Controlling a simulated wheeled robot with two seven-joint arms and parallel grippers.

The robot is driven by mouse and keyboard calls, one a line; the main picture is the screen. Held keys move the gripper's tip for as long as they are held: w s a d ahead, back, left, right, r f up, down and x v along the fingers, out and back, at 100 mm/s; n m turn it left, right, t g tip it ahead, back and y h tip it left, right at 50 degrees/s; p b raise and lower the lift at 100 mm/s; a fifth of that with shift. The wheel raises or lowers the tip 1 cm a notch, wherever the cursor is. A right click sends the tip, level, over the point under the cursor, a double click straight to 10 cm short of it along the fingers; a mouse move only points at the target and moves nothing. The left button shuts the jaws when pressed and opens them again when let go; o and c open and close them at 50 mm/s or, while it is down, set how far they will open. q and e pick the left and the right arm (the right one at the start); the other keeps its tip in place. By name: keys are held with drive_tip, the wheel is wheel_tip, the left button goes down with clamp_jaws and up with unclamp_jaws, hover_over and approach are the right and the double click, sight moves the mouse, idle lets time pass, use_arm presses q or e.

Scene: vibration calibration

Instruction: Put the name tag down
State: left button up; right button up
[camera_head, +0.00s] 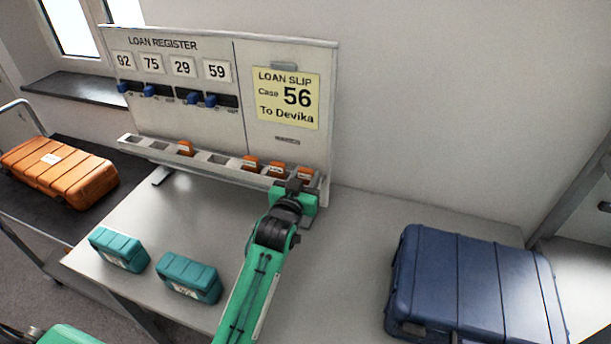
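Orange name tags stand in the slotted grey rail (216,159) below the register board. One tag (185,147) is toward the left, and two tags (250,162) (277,169) are toward the right. The gripper's dark fingers are at the rail's front, overlapping that tag's lower part. Whether they grip it, and whether it sits in a slot, I cannot tell.
The board (180,70) carries number cards, blue sliders and a yellow loan slip (286,97) reading "Case 56 To Devika". Two teal cases (119,249) (189,277) and a large blue case (475,285) stand on the table. An orange case (60,170) lies on a cart at left.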

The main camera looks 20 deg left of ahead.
use_arm(q)
drive_tip(key=o, duration=0.4)
drive_tip(key=shift+o, duration=0.2)
drive_tip(key=shift+s, duration=0.2)
drive_tip(key=s+b, duration=0.2)
drive_tip(key=s, duration=0.9)
drive_tip(key=shift+s+a+r, duration=0.15)
drive_tip(key=shift+s+a, duration=0.05)
drive_tip(key=shift+s, duration=0.1)
